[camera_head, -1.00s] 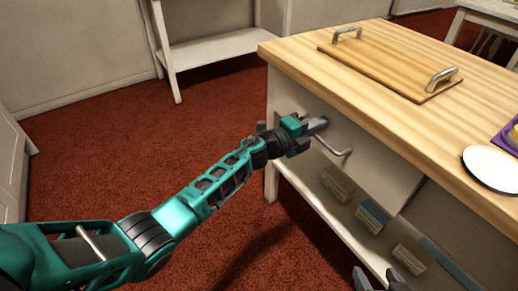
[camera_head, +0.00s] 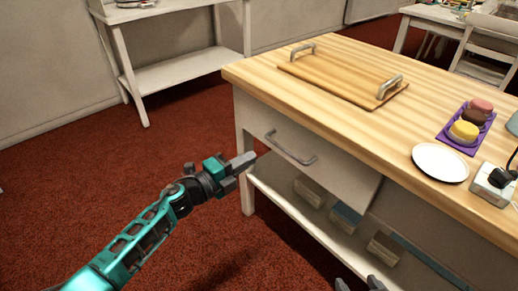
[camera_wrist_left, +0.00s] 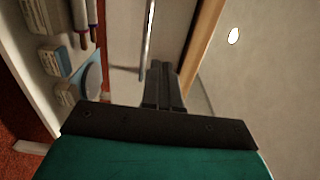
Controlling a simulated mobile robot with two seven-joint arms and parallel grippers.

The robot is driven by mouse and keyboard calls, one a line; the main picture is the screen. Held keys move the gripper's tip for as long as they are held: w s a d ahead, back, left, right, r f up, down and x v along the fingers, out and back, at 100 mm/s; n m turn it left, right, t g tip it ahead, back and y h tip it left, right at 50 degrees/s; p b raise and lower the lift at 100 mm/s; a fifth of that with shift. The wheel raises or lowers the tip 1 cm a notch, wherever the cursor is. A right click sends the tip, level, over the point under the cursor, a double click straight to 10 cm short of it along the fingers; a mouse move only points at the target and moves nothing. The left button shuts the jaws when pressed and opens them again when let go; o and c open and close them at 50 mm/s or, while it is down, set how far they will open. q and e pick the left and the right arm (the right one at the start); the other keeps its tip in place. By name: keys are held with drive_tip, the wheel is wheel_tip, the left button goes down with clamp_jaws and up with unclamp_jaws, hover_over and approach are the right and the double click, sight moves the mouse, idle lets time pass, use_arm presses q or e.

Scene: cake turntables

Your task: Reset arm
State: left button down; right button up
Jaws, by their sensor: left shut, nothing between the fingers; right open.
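My left arm reaches in from the lower left of the head view. Its gripper (camera_head: 243,162) is shut and empty, in front of the white drawer (camera_head: 315,152) and apart from the drawer's metal handle (camera_head: 290,148). In the left wrist view the shut fingers (camera_wrist_left: 163,75) point toward the drawer front, with the handle (camera_wrist_left: 148,40) just beyond and to the left. The tips of my right gripper (camera_head: 358,284) show at the bottom edge of the head view, spread apart with nothing seen between them.
The wooden tabletop (camera_head: 345,125) holds a tray board with two handles (camera_head: 330,78), a white plate (camera_head: 440,162) and a purple tray (camera_head: 472,140) of pastries. Boxes (camera_head: 310,191) lie on the lower shelf. A white shelf unit (camera_head: 180,72) stands behind. Red floor at left is clear.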

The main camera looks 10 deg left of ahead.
use_arm(q)
drive_tip(key=s+a+f+n+g+y, duration=0.15)
drive_tip(key=s+f+n+y, duration=0.25)
drive_tip(key=s+n, duration=0.8)
drive_tip(key=s+f+n+g+y, duration=0.2)
drive_tip(key=s+f+n+y, duration=0.2)
drive_tip(key=s+n, duration=0.75)
wheel_tip(320, 180, up, 11)
drive_tip(key=s+a+y+p, duration=0.1)
drive_tip(key=a+p, duration=0.1)
drive_tip(key=p, duration=1.4)
drive_tip(key=shift+a+r, duration=0.15)
drive_tip(key=shift+a, duration=0.25)
use_arm(e)
drive_tip(key=s+d+r+h, duration=0.1)
drive_tip(key=d+r, duration=0.2)
drive_tip(key=r, duration=0.9)
drive_tip(key=shift+s+d, duration=0.15)
drive_tip(key=shift+s, duration=0.2)
use_arm(q)
drive_tip(key=shift+s+m, duration=0.1)
drive_tip(key=shift+m, duration=0.15)
